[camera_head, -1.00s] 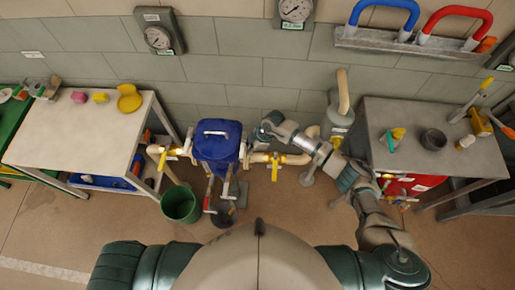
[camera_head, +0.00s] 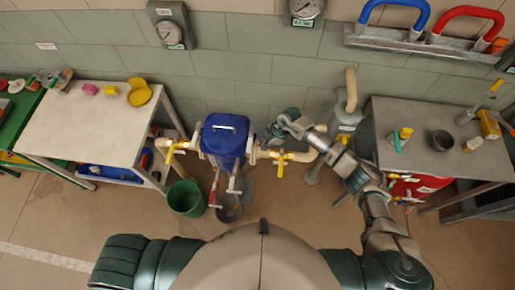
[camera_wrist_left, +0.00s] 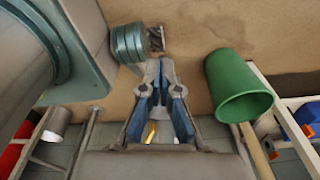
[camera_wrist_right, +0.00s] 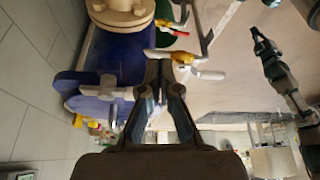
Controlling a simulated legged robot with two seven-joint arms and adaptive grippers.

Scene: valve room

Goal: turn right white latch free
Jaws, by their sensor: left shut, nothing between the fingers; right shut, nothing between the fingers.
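In the right wrist view, a white latch-like piece (camera_wrist_right: 106,88) is on the edge of the blue vessel (camera_wrist_right: 110,58). My right gripper (camera_head: 272,134) is just right of the vessel; its fingers are hard to make out in the head view. In the right wrist view, my right gripper (camera_wrist_right: 158,70) is shut and empty, right of the white piece and apart from it. My left gripper (camera_wrist_left: 161,70) is shut and empty above the floor, outside the head view.
Pipes with yellow valve handles (camera_head: 281,166) flank the vessel. A green bucket (camera_head: 185,197) stands on the floor at lower left. A white table (camera_head: 90,120) is at the left and a grey table (camera_head: 410,165) at the right. The floor in front is partly free.

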